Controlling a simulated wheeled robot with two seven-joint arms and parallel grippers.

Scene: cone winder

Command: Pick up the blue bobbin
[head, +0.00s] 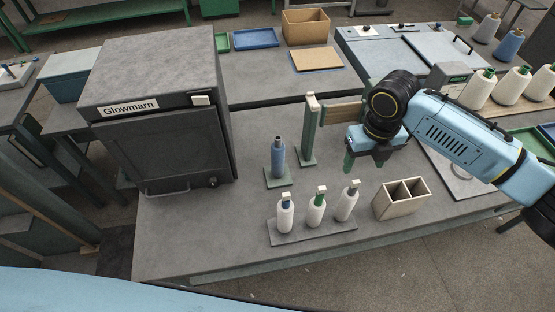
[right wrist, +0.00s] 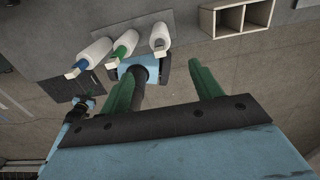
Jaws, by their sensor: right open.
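A white bobbin with a blue neck (head: 285,214) stands upright at the left end of a grey tray (head: 313,232). Beside it stand a white bobbin with a green neck (head: 317,210) and one with a grey neck (head: 347,204). The blue-necked bobbin also shows at the upper left of the right wrist view (right wrist: 94,53). A separate blue-bodied bobbin (head: 278,158) stands behind the tray on a small green base. My right gripper (head: 364,160) is open and empty, above the table behind the tray and to its right. My left gripper is not in view.
A two-compartment wooden box (head: 401,198) stands right of the tray. A green post (head: 310,130) with a wooden bar rises behind. A large grey cabinet (head: 155,110) fills the table's left. Large white cones (head: 478,88) line the far right. Bare table lies left of the tray.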

